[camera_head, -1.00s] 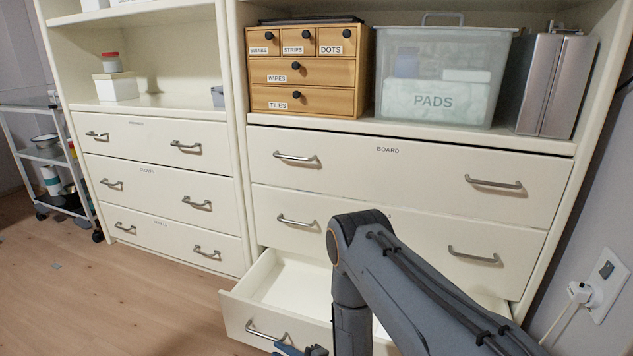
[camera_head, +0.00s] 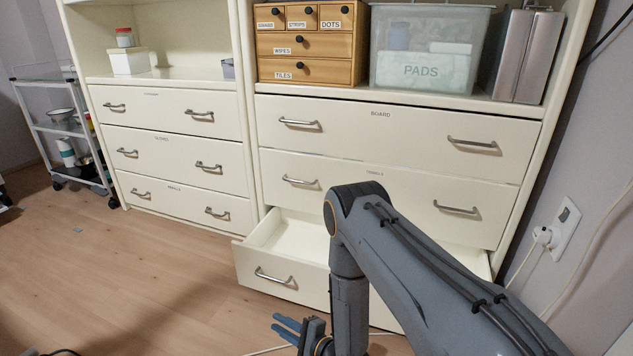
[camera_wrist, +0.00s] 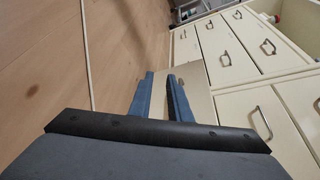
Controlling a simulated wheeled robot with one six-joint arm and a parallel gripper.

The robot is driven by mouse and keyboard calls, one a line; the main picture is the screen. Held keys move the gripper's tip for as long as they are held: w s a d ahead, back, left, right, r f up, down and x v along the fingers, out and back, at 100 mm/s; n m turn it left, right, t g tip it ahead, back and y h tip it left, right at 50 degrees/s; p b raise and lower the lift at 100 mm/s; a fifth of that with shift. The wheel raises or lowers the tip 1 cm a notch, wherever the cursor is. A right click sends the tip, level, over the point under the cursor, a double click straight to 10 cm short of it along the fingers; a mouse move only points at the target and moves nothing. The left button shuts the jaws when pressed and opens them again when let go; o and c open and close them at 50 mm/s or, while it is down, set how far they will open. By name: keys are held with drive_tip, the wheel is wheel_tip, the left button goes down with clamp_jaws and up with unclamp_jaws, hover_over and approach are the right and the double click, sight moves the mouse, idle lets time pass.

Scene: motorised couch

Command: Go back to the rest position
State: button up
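My gripper (camera_head: 279,325) has blue fingers and is low in front of the open bottom drawer, apart from its handle (camera_head: 273,277). In the wrist view the two fingers (camera_wrist: 161,80) stand apart with nothing held between them. The bottom drawer (camera_head: 262,288) of the right-hand cabinet is pulled out. The part of its inside that shows looks empty, and my arm hides its right side. The drawers above, one marked BOARD (camera_head: 380,122), are shut.
A shut drawer unit (camera_head: 180,150) stands at left, with a wheeled trolley (camera_head: 65,130) beyond it. A wooden drawer box (camera_head: 308,46) and a clear PADS bin (camera_head: 428,70) sit on the shelf. A plugged-in cable hangs from the wall socket (camera_head: 562,228). Floor at left is clear.

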drive_tip(key=w+a+r+n+g+h, duration=0.1)
drive_tip(key=w+a+r+n+h, duration=0.15)
drive_tip(key=w+r+n, duration=0.45)
drive_tip(key=s+d+r+n+g+h, duration=0.1)
drive_tip(key=s+r+n+g+h, duration=0.25)
drive_tip(key=r, duration=0.95)
drive_tip(key=s+d+r+n+g+h, duration=0.25)
drive_tip(key=s+r, duration=0.35)
drive_tip(key=s, duration=0.5)
drive_tip(key=s+d+r+n+g+h, duration=0.1)
drive_tip(key=s+d+r+n, duration=0.3)
drive_tip(key=s+r, duration=0.45)
drive_tip(key=s+d+r+n+g+h, duration=0.1)
drive_tip(key=s+d+r+n, duration=0.3)
drive_tip(key=s, duration=0.8)
drive_tip(key=d+r+m+p, duration=0.3)
drive_tip(key=d+r+p, duration=0.7)
drive_tip(key=r+p, duration=0.3)
drive_tip(key=s+d+r+m+h+p, duration=0.1)
drive_tip(key=d+r+m+p, duration=0.3)
drive_tip(key=d+r+p, duration=0.7)
wheel_tip(320, 180, up, 4)
drive_tip(key=p, duration=0.6)
drive_tip(key=shift+f+g+p, duration=0.2)
drive_tip(key=shift+g+p, duration=0.1)
drive_tip(key=shift+p, duration=0.1)
drive_tip(key=shift+a+h, duration=0.1)
drive_tip(key=shift+h, duration=0.15)
